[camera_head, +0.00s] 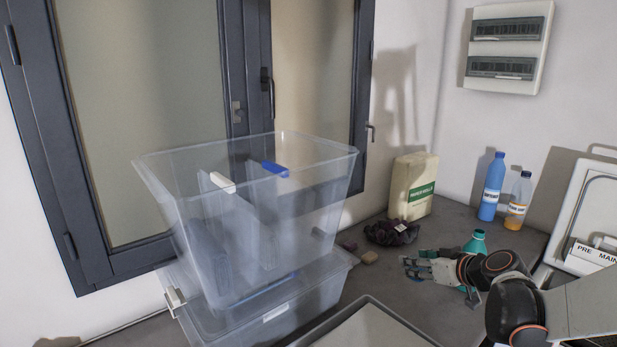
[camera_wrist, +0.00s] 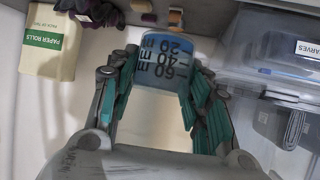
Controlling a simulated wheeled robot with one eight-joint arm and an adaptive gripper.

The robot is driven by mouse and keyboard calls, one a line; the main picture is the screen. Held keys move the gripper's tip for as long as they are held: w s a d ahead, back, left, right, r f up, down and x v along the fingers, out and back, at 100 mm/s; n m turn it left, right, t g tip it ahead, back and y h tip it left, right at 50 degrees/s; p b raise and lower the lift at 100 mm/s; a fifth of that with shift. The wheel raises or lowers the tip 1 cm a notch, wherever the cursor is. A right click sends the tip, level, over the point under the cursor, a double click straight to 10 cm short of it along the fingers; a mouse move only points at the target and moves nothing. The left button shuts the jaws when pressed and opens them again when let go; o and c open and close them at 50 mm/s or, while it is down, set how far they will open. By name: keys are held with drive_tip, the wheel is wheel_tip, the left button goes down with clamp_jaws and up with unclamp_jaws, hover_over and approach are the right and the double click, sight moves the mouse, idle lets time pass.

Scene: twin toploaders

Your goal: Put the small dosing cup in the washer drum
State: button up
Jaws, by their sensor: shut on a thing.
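The small dosing cup (camera_wrist: 165,62) is blue with dark measuring marks, which appear upside down in the wrist view. My gripper (camera_wrist: 163,75) is shut on it, with the teal-padded fingers on either side. A white lid or panel (camera_head: 578,215) with a "PRE MAIN" label stands at the right edge, seemingly part of a toploader. The washer drum is not in view.
Stacked clear bins (camera_head: 335,208) stand at left.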

drive_tip(key=s+a+f, duration=0.1)
drive_tip(key=s+a, duration=0.3)
drive_tip(key=a, duration=0.5)
drive_tip(key=shift+s+f+m+h, duration=0.2)
drive_tip(key=shift+m+h, duration=0.2)
